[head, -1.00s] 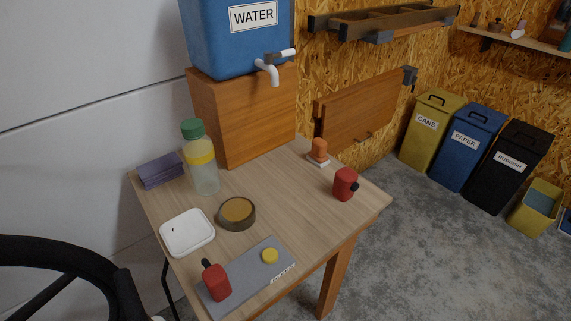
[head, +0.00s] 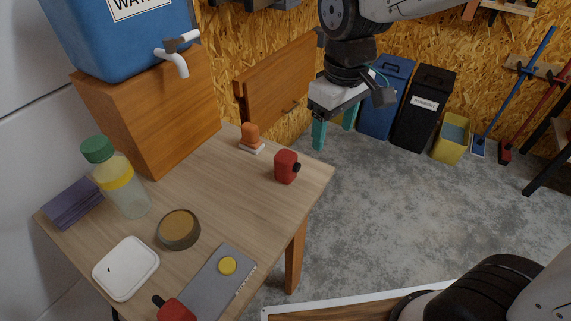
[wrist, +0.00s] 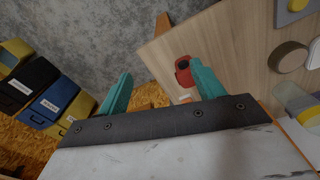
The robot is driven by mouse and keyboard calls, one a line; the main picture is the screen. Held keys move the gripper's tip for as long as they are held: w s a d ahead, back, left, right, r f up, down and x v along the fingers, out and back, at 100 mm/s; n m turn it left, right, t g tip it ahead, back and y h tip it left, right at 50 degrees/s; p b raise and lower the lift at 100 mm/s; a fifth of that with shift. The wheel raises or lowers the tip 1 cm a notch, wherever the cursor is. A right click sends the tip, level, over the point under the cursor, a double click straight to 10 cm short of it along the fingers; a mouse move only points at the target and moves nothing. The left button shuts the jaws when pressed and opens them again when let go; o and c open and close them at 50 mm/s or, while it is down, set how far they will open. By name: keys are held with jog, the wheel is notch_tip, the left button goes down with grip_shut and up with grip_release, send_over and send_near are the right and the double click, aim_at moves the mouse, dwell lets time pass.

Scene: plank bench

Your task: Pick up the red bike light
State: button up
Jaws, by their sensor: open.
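A red bike light (head: 286,167) with a black end stands on the wooden table near its right corner. It also shows in the wrist view (wrist: 183,73), beside the right-hand finger as seen there. A second, similar red object with a black part (head: 176,309) sits on the grey mat at the table's front, cut off by the lower frame edge. My gripper (head: 334,126) is open and empty, its teal fingers pointing down beyond the table's right side. In the wrist view my gripper (wrist: 162,86) shows both fingers well apart.
An orange item on a white base (head: 250,139) stands just behind the bike light. A round tin (head: 179,230), a white dish (head: 126,268), a bottle (head: 128,190) and the grey mat (head: 207,285) with a yellow disc are leftward. Bins stand beyond the table.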

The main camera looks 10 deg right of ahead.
aim_at(286, 167)
jog(key=w+a+f+n, duration=0.35)
jog(key=a+f, duration=0.25)
jog(key=a, duration=0.3)
jog(key=f, duration=0.8)
jog(key=shift+w+d, duration=0.2)
jog(key=shift+d, duration=0.05)
jog(key=c, duration=1.1)
